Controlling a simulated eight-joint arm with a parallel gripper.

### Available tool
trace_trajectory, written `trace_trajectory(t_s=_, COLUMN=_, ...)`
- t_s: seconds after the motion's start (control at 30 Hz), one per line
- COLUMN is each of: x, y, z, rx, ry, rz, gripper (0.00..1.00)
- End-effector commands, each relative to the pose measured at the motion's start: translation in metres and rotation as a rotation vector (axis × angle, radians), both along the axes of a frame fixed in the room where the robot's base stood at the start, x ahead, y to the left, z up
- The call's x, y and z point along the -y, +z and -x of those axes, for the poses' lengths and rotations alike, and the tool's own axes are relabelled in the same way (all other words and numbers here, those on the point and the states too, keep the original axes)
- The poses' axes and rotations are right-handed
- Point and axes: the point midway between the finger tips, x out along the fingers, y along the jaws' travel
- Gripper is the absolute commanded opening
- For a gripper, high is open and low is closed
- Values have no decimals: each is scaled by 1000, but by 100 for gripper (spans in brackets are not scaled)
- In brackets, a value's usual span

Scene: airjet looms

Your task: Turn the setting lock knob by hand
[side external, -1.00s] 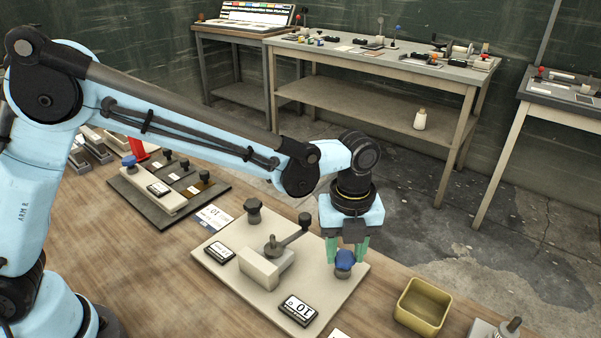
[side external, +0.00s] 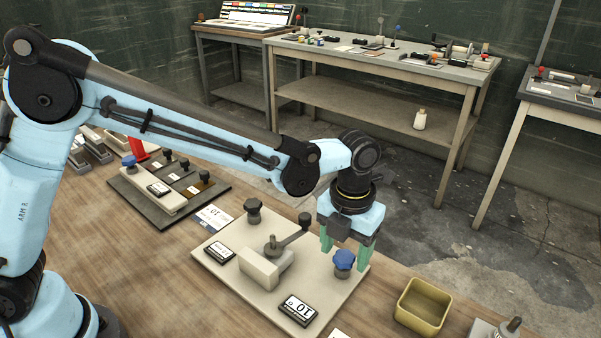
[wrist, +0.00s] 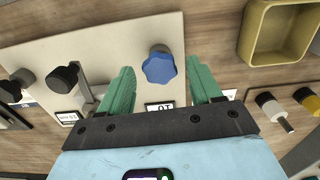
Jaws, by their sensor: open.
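The blue star-shaped knob (side external: 344,261) stands on a dark stem near the right corner of a cream plate (side external: 222,279). It also shows in the wrist view (wrist: 159,67), beyond the fingertips and between their lines. My gripper (side external: 348,249) has two green fingers spread apart around and just behind the knob in the side view. The fingers are open and hold nothing. In the wrist view my gripper (wrist: 160,82) shows clear space between each finger and the knob. I cannot tell for sure whether the fingertips are above or level with the knob.
A yellow bin (side external: 423,306) stands to the right. A second fixture board (side external: 150,207) lies to the left. Bare wood table lies in front.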

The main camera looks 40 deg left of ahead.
Motion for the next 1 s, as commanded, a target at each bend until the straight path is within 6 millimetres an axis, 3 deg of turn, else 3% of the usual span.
trace_trajectory(t_s=0.6, x=0, y=53, z=0, rx=0, ry=1, rz=0, gripper=64)
trace_trajectory(t_s=1.0, x=0, y=59, z=0, rx=0, ry=1, rz=0, gripper=64)
